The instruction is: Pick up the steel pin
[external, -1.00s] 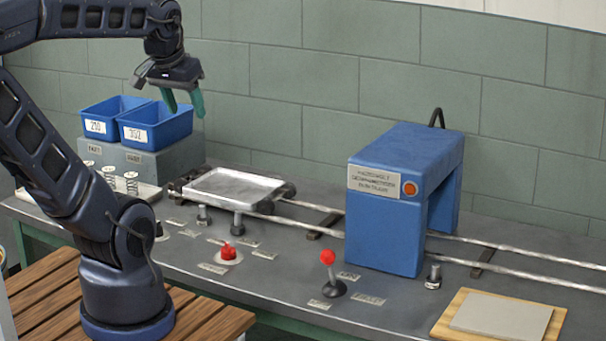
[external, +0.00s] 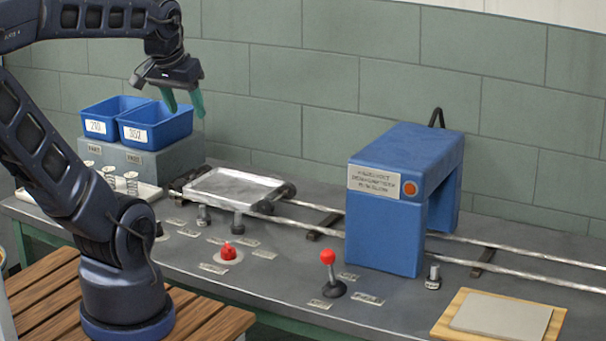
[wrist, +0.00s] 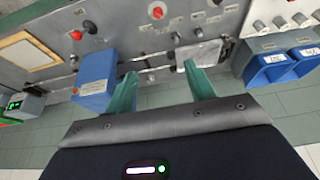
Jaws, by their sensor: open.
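Several small steel posts stand upright on the grey bench, and I cannot tell for sure which is the steel pin. One steel post (external: 433,276) stands at the right foot of the blue machine. My gripper (external: 184,104) is open and empty, with green fingers, high above the bench near the blue bins. In the wrist view my gripper (wrist: 160,73) shows nothing between its fingers.
The blue machine (external: 385,215) straddles the rails. A red button (external: 229,252), a red-knobbed lever (external: 328,258) and a wooden board (external: 447,318) lie along the front.

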